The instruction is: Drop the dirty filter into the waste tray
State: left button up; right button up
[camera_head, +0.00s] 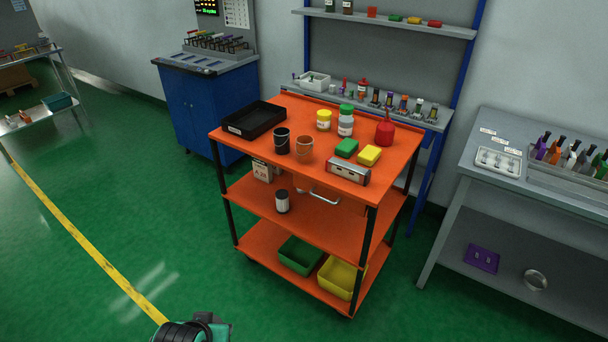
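A black tray (253,120) with a white label lies at the back left of the orange cart's top; its label is too small to read. Near it on the top stand a dark cup-like cylinder (282,142) and a brown-orange one (305,147), both with thin wire handles. A small white cylinder with dark ends (282,202) stands on the cart's middle shelf and looks like a filter. I cannot tell from its look whether it is dirty.
The orange cart (330,216) also holds bottles, a red oil can (385,131), sponges and a metal box (348,172). Green (300,256) and yellow (341,278) bins sit on its bottom shelf. A grey bench (540,194) stands right. Green floor is clear in front.

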aim_at(252, 123)
jog(key=i+j+u, duration=0.15)
jog(key=i+u, duration=0.4)
jog(key=u, duration=0.2)
jog(key=i+u, duration=0.4)
jog(key=i+l+u, duration=0.1)
jog(key=u, duration=0.3)
jog(key=i+j+z, duration=0.1)
jog(key=i, duration=0.5)
jog(key=i+j+z, duration=0.15)
jog(key=i, duration=0.5)
jog(key=i+z, duration=0.15)
jog(key=z, duration=0.25)
jog(key=i+z, duration=0.15)
jog(key=z, duration=0.25)
jog(key=i+z, duration=0.15)
jog(key=z, duration=0.25)
jog(key=i+j+z, duration=0.1)
jog(key=z, duration=0.3)
